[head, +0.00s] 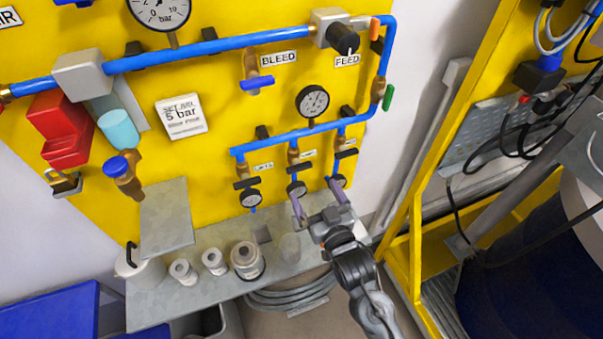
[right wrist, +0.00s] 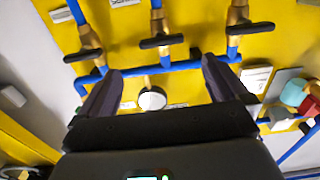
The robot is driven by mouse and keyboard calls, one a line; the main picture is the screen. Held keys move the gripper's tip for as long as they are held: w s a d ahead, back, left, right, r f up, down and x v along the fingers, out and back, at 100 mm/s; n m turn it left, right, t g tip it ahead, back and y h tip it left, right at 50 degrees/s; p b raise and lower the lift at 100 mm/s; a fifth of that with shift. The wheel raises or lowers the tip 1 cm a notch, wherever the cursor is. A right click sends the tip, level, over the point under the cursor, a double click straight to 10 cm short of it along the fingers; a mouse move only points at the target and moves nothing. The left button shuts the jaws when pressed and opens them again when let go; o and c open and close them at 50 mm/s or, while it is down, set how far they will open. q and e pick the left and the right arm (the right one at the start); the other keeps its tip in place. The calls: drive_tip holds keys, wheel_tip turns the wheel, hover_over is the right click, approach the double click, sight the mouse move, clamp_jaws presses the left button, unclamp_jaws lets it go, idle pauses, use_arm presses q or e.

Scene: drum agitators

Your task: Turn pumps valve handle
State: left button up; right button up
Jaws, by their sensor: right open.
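Three small branch valves with black bar handles hang in a row below the lower blue pipe. The left handle (head: 246,183), middle handle (head: 300,167) and right handle (head: 346,154) each have a small white label beside them, too blurred to read surely, so I cannot confirm which says pumps. My right gripper (head: 317,197) is open and empty, below the middle and right valves, fingers pointing at the panel. In the right wrist view, the middle handle (right wrist: 162,41) lies just beyond and between the open fingertips (right wrist: 162,66), apparently untouched. My left gripper is not in view.
A grey shelf (head: 205,290) with several fittings (head: 247,260) lies below the panel. A pressure gauge (head: 312,101) and a blue bleed handle (head: 257,83) sit above. A yellow frame (head: 420,230) stands to the right. A green handle (head: 388,97) is on the right pipe.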

sight(301, 169)
drive_tip(key=x, duration=1)
drive_tip(key=shift+w+a, duration=0.15)
drive_tip(key=shift+a, duration=0.05)
drive_tip(key=shift+p, duration=0.3)
drive_tip(key=c, duration=0.9)
